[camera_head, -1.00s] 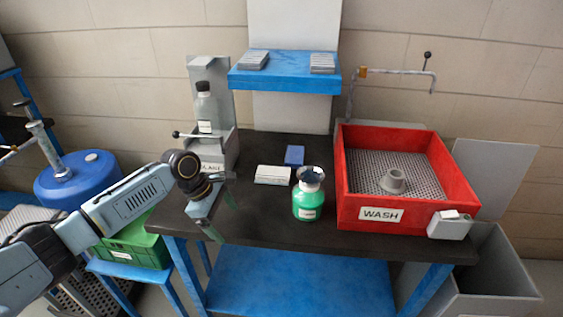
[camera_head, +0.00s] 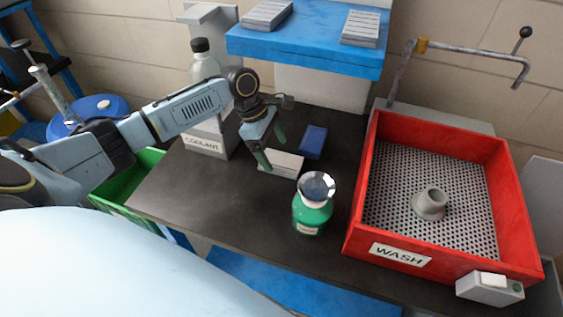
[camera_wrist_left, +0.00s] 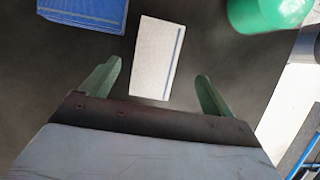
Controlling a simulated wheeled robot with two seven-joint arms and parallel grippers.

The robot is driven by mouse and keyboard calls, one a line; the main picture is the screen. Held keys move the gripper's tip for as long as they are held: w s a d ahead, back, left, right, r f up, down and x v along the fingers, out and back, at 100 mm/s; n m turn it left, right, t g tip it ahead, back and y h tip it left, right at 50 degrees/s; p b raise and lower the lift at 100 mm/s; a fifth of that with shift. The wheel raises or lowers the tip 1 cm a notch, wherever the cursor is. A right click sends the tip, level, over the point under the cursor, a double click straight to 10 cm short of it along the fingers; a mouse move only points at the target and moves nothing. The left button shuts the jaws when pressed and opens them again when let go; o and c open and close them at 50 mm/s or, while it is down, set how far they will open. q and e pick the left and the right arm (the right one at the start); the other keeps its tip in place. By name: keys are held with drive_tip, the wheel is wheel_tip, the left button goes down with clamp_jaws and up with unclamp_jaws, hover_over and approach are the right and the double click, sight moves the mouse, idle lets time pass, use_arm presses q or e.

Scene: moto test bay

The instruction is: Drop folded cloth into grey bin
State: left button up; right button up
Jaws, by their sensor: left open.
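The folded cloth (camera_head: 287,165), a flat white rectangle, lies on the dark bench top. In the left wrist view the cloth (camera_wrist_left: 156,55) shows a grey-blue stripe along one side. My left gripper (camera_head: 272,149) is open and empty, pointing down at the cloth's left end. In the left wrist view its green fingers stand apart on either side of the cloth's near end, with no contact visible. The grey bin (camera_head: 549,288) shows only as a sliver at the lower right edge, mostly out of frame. My right gripper is out of view.
A blue block (camera_head: 313,141) lies just behind the cloth. A green bottle (camera_head: 312,215) with a funnel stands in front. The red wash tray (camera_head: 444,253) fills the bench's right side. A coolant bottle (camera_head: 204,66) stands behind my left arm. The bench's front left is clear.

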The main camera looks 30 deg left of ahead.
sight(280, 160)
use_arm(q)
drive_tip(key=x, duration=0.4)
drive_tip(key=shift+w+b, duration=0.2)
drive_tip(key=shift+b, duration=0.15)
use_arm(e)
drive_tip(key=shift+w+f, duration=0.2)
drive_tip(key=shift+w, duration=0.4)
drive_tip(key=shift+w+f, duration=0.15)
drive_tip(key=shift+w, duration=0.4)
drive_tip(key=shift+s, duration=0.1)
use_arm(q)
drive_tip(key=shift+p, duration=0.3)
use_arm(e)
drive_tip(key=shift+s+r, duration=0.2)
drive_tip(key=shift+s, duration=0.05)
use_arm(q)
drive_tip(key=shift+f+p, duration=0.15)
drive_tip(key=shift+p, duration=0.15)
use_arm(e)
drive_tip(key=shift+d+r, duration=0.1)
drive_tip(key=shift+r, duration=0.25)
use_arm(q)
drive_tip(key=shift+c, duration=0.2)
drive_tip(key=c, duration=1.1)
